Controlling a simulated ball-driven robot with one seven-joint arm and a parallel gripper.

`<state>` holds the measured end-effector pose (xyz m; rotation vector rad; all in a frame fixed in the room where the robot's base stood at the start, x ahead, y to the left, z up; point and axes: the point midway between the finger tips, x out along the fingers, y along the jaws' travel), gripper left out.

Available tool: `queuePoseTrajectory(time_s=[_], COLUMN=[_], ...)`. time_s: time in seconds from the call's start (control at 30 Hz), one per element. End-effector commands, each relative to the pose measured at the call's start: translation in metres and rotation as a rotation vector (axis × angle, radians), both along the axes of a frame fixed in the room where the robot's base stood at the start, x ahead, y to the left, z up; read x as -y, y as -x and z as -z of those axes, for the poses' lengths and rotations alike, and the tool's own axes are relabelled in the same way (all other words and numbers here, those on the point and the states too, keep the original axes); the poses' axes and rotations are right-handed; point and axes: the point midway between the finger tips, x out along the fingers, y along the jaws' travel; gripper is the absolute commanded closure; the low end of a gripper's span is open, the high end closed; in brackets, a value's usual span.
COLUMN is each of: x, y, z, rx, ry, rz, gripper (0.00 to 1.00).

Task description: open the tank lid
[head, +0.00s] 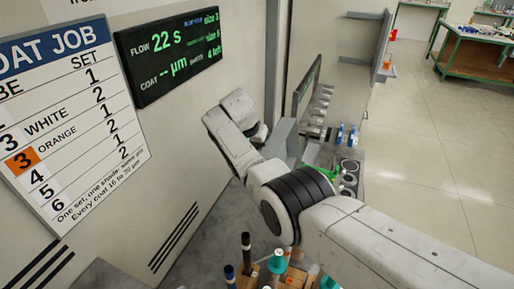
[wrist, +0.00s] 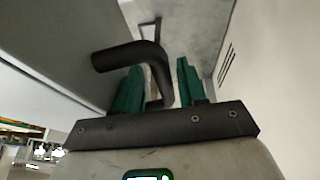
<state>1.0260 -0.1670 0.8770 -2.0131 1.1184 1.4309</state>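A black bent handle-like bar (wrist: 132,55) crosses over the left finger and turns down into the gap. The right finger looks apart from the bar; contact on the left cannot be told. A large grey panel (wrist: 60,40) fills the upper left; I cannot tell whether it is the tank lid. In the head view my arm hides the gripper's fingers, and a grey panel (head: 284,138) stands just right of my wrist.
A thin dark frame (wrist: 150,32) shows beyond the fingers. In the head view, a wall with a job board (head: 75,110) and a display (head: 172,52) lies left. Blue bottles (head: 345,136) and cups (head: 349,166) stand right of my arm. Upright rods (head: 246,252) are at the bottom.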

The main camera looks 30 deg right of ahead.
Motion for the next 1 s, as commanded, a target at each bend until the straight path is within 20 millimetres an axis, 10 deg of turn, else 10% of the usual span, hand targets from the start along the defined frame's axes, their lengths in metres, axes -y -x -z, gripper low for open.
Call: queuePoseTrajectory(time_s=[0.37, 1.0], x=[-0.003, -0.038], y=[0.0, 0.014], z=[-0.01, -0.096], rx=[0.005, 0.002], ry=[0.001, 0.001], rz=[-0.001, 0.0], gripper=[0.58, 0.58])
